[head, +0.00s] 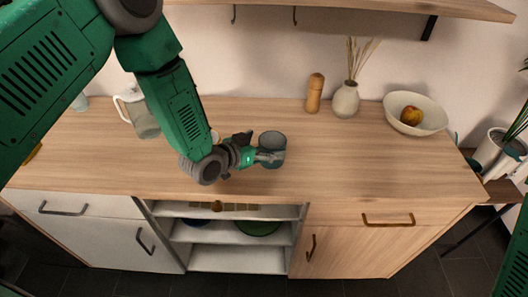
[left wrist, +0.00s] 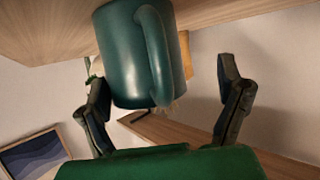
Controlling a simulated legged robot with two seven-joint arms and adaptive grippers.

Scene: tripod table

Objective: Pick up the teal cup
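The teal cup (head: 272,145) stands upright on the wooden counter near the middle of the head view. My left gripper (head: 262,156) is at the cup's near left side. In the left wrist view the cup (left wrist: 128,58) fills the upper middle, with its handle (left wrist: 158,55) facing the camera. The left gripper (left wrist: 162,78) is open there, one finger on each side of the cup. The right finger is clearly apart from the cup; the left finger is close to it, and contact cannot be told. My right gripper is not in view.
On the wooden counter (head: 350,175) stand a glass pitcher (head: 142,118) at left, a wooden mill (head: 314,93), a vase (head: 345,100) and a white bowl (head: 418,118) with fruit. A shelf (head: 400,8) hangs above. The counter right of the cup is clear.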

